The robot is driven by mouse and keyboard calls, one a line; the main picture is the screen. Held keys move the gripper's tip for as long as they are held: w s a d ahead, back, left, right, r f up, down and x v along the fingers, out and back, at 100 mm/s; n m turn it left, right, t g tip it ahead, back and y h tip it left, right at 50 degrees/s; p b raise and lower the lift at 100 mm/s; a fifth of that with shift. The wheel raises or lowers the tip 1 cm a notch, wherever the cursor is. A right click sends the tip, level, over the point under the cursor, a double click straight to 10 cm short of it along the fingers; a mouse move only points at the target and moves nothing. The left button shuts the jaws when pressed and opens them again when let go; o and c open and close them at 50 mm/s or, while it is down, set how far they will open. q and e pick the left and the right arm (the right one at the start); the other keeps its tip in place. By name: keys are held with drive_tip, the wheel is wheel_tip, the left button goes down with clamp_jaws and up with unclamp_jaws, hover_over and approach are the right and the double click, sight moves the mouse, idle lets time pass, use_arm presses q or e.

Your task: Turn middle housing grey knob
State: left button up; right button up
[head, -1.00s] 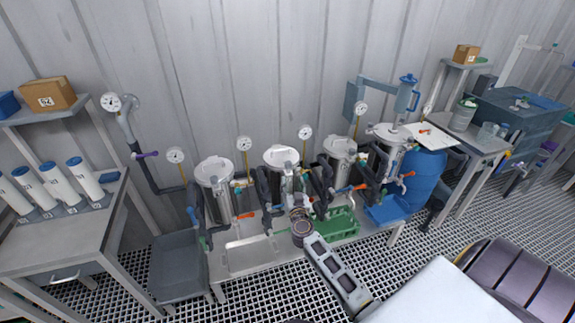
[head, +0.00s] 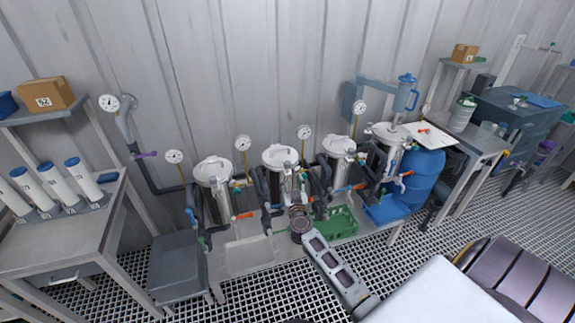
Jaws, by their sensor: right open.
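Steel lidded housings stand in a row on a low bench. The middle housing (head: 279,160) is directly behind my right gripper (head: 296,196), with another housing (head: 213,177) to its left and one (head: 340,150) to its right. My right gripper is open, close in front of the middle housing's lower right side among its dark pipes. My wrist and gripper cover part of that housing's fittings. I cannot make out the grey knob, nor whether the fingers touch anything. My left gripper is not in view.
An orange-handled valve (head: 243,216) and dark pipes crowd the housings' fronts. A green crate (head: 342,224) sits right of my wrist, a grey bin (head: 177,266) at the bench's left end. A blue drum (head: 425,172) stands right. The grating floor in front is clear.

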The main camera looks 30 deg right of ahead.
sight(288, 166)
drive_tip(key=shift+b+x, duration=0.6)
drive_tip(key=shift+x, duration=3.05)
drive_tip(key=shift+b+x, duration=0.8)
drive_tip(key=shift+x, duration=1.9)
drive_tip(key=c, duration=1)
